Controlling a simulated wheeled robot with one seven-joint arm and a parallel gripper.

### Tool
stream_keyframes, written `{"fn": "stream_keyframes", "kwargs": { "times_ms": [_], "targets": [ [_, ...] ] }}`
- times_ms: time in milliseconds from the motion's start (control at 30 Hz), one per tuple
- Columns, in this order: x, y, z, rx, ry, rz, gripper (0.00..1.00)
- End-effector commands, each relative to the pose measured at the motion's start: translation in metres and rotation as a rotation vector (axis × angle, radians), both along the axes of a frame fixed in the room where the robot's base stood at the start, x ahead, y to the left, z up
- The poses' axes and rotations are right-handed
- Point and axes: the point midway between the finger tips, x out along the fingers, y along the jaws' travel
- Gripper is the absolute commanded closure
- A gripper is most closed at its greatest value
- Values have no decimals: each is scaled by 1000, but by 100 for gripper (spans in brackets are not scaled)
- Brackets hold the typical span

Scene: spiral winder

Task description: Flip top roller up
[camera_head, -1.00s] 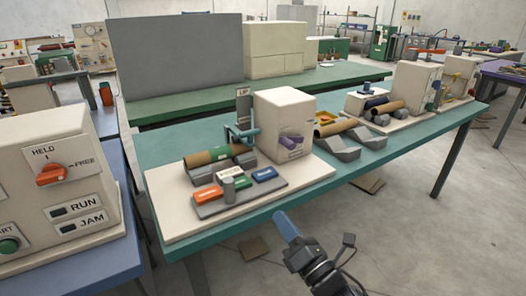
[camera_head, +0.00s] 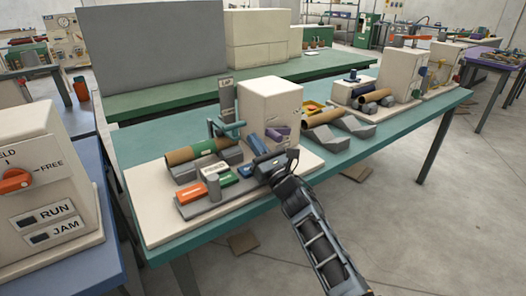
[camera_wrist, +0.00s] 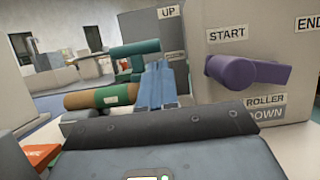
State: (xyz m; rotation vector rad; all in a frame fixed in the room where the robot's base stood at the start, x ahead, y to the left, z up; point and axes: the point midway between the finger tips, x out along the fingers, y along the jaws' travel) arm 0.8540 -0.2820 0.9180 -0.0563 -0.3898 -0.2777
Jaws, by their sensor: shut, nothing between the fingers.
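The spiral winder stands on the teal table. Its top roller is a teal bar (camera_head: 229,128), also in the wrist view (camera_wrist: 134,49), beside a grey upright plate marked UP (camera_head: 226,92). A brown cardboard tube with a green band (camera_head: 195,150) lies on grey rollers below it; the tube also shows in the wrist view (camera_wrist: 100,97). My gripper (camera_head: 256,143) is over the winder base, in front of the cream housing (camera_head: 268,103). In the wrist view its blue fingers (camera_wrist: 160,82) are shut and empty, pointing toward the teal roller. Contact with the roller cannot be told.
A purple handle (camera_wrist: 245,72) sits on the housing just right of the fingers, between START and ROLLER DOWN labels. Orange (camera_head: 191,194), white and green blocks lie on a grey panel at the front. Another winder with a brown tube (camera_head: 291,102) stands to the right.

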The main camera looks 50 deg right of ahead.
Motion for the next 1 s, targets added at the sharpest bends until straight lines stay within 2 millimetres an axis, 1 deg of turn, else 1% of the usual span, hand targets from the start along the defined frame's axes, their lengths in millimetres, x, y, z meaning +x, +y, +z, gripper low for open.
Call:
{"fn": "stream_keyframes", "kwargs": {
  "times_ms": [33, 100, 267, 700, 1000],
  "targets": [
    [7, -2, 4, 0, -1, 1, 100],
    [14, -3, 7, 1, 0, 1, 100],
    [22, -6, 10, 1, 0, 1, 100],
    [24, -7, 10, 1, 2, 1, 100],
    [28, -16, 18, 11, 38, 0, 100]
  ]
}}
